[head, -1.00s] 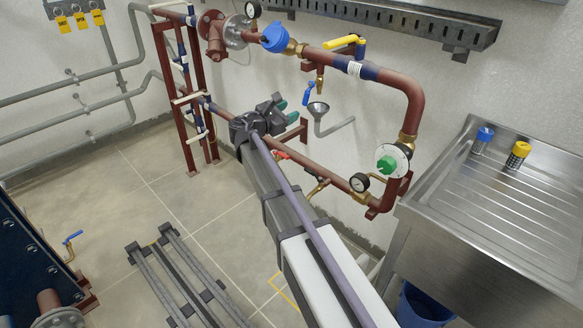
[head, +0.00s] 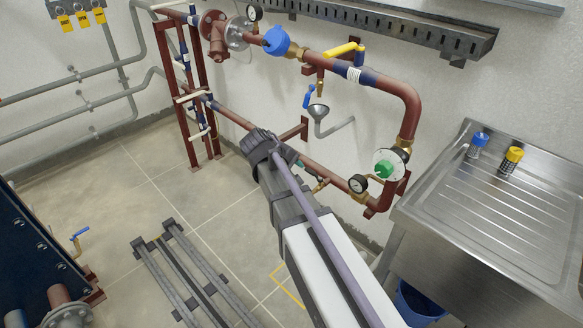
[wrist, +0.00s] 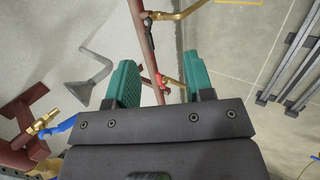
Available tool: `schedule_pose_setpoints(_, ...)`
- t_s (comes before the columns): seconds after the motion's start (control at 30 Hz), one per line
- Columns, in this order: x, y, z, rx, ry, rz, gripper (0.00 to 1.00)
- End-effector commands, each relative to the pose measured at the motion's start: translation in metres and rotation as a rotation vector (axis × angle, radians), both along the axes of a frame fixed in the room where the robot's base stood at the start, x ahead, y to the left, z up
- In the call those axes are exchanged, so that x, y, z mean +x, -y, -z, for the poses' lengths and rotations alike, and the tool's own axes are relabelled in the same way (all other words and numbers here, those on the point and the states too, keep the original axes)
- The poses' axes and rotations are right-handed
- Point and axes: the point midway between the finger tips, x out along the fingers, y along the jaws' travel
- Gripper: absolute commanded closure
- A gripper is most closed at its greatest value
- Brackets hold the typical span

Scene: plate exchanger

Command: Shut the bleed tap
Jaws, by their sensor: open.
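A small brass tap with a blue lever (head: 308,97) hangs under the upper red-brown pipe, above a grey funnel (head: 318,111); I take it as the bleed tap. Its lever slants downward beside the body. In the wrist view the blue lever (wrist: 60,127) lies at the left, partly behind my gripper's body, and the funnel (wrist: 84,95) is left of the fingers. My gripper (wrist: 160,84) is open and empty, with its two green fingers apart. In the head view my arm hides most of it, below the funnel.
The lower red-brown pipe (wrist: 147,45) passes beyond my fingers, with a red-handled valve (wrist: 172,82) on it. A yellow lever (head: 341,50) sits above the blue one.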

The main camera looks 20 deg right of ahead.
Motion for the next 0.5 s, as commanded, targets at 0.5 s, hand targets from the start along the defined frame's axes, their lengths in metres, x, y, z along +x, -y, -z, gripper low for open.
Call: schedule_pose_setpoints(0.5, -0.011, 0.057, 0.099, 0.188, 0.195, 0.133, 0.87)
